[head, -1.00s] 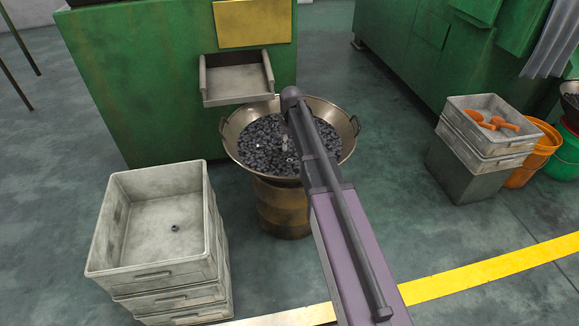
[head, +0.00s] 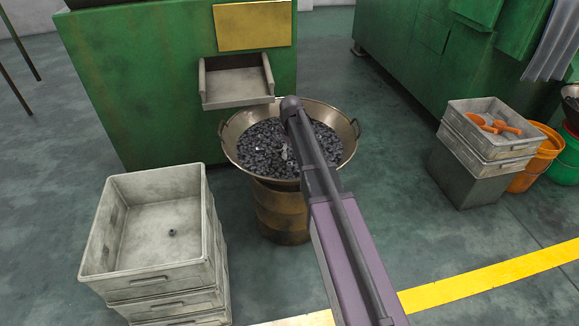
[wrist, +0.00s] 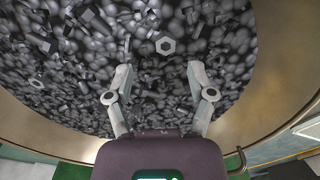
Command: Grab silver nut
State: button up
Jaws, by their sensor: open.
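A bright silver hex nut (wrist: 165,46) lies flat on a heap of dark nuts and bolts in the wrist view, its hole facing up. The heap fills a wide metal pan (head: 341,123). My gripper (wrist: 161,72) is open above the heap, its two fingers spread and nothing between them. The nut shows just beyond the fingertips, roughly centred between them. In the head view my arm hides most of the gripper, and I cannot make out the silver nut for certain.
The pan stands on a rusty drum (head: 281,211) below a machine chute (head: 237,87). Stacked grey crates (head: 160,275) stand at left, the top one holding one small dark part (head: 172,232). Crates with orange scoops (head: 494,125) stand at right. A yellow line (head: 480,277) crosses the floor.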

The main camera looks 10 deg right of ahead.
aim_at(289, 163)
jog(key=shift+s+a+f+b, duration=0.1)
jog(key=shift+a+f+b, duration=0.05)
jog(key=shift+f+b, duration=0.55)
jog(key=shift+a+f+b, duration=0.15)
jog(key=shift+f+b, duration=0.4)
jog(key=shift+f, duration=0.2)
jog(key=shift+f+b, duration=0.95)
jog(key=shift+b, duration=0.05)
grip_shut()
